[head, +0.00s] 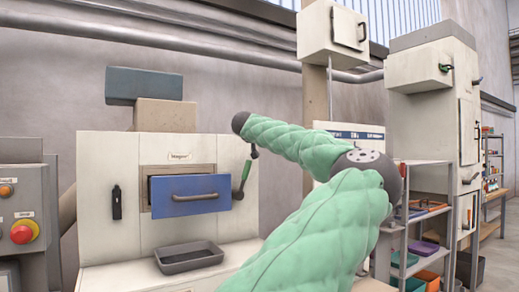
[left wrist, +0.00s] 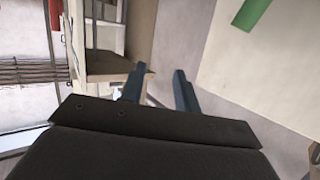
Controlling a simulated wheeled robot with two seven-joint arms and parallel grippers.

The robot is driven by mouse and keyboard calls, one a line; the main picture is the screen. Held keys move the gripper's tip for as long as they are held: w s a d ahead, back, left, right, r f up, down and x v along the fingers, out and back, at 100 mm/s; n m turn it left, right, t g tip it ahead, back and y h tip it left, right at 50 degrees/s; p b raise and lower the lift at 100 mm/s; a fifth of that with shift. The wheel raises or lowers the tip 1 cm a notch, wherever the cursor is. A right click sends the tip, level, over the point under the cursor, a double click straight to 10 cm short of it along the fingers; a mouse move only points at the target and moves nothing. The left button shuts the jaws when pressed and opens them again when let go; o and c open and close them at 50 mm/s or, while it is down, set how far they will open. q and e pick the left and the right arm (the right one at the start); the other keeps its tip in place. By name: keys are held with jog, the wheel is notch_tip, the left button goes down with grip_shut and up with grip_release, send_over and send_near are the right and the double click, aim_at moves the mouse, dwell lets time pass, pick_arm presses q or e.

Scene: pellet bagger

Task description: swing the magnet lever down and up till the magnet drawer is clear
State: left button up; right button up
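The magnet lever (head: 246,171) is at the right side of the drawer on the cream machine front. My right gripper is not seen.
My green-padded arm crosses the head view, its dark end just above the lever. A dark tray (head: 188,258) sits below the drawer. A control box with a red button (head: 24,231) stands at left. Shelving (head: 422,215) with bins is at right.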

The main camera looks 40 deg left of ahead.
pick_arm(q)
jog(key=shift+d+r, duration=0.25)
jog(key=shift+d, duration=0.05)
